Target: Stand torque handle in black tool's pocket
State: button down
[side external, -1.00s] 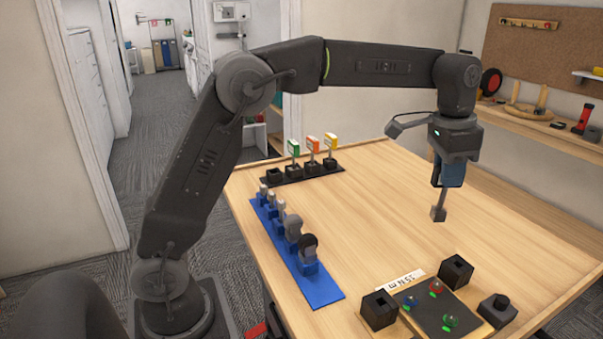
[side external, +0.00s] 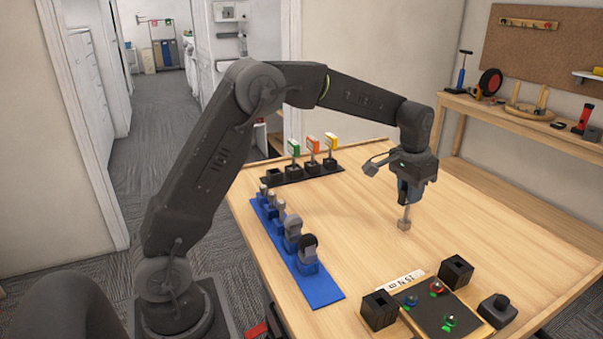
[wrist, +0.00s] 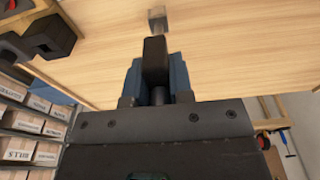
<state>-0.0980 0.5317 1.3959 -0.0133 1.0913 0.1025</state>
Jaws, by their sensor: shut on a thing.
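My gripper (side external: 408,197) is above the middle right of the table, pointing down. It is shut on the torque handle (side external: 404,222), whose thin shaft hangs below the jaws and ends in a small grey-brown block, apart from the tabletop. In the wrist view the dark grip of the torque handle (wrist: 155,58) is between the blue fingers of my gripper (wrist: 157,85). A black rack (side external: 315,174) at the back holds tools with green, orange and yellow tags; its leftmost black pocket (side external: 273,176) looks empty. Which pocket is the black tool's is not clear.
A blue rack (side external: 322,290) at the left holds several tools, one black-headed (side external: 308,246). Two open black boxes (side external: 379,311) (side external: 456,271) flank a dark panel (side external: 428,316) with coloured knobs at the front. A black button box (side external: 498,310) stands right. The table's middle is clear.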

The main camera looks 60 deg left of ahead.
jog(key=shift+f, duration=0.3)
jog(key=shift+r, duration=0.1)
notch_tip(320, 180, up, 16)
jog(key=s+a+n+y, duration=0.1)
jog(key=s+a+n, duration=0.25)
jog(key=a, duration=0.65)
jog(key=s+a+n, duration=0.2)
jog(key=a+n, duration=0.3)
jog(key=a, duration=0.5)
jog(key=s+a+n+g, duration=0.1)
jog(key=s+a+n, duration=0.8)
jog(key=s+a, duration=0.6)
notch_tip(320, 180, down, 11)
jog(key=w+a, duration=0.1)
jog(key=w, duration=0.1)
jog(key=shift+a, duration=0.4)
jog(key=shift+n, duration=0.25)
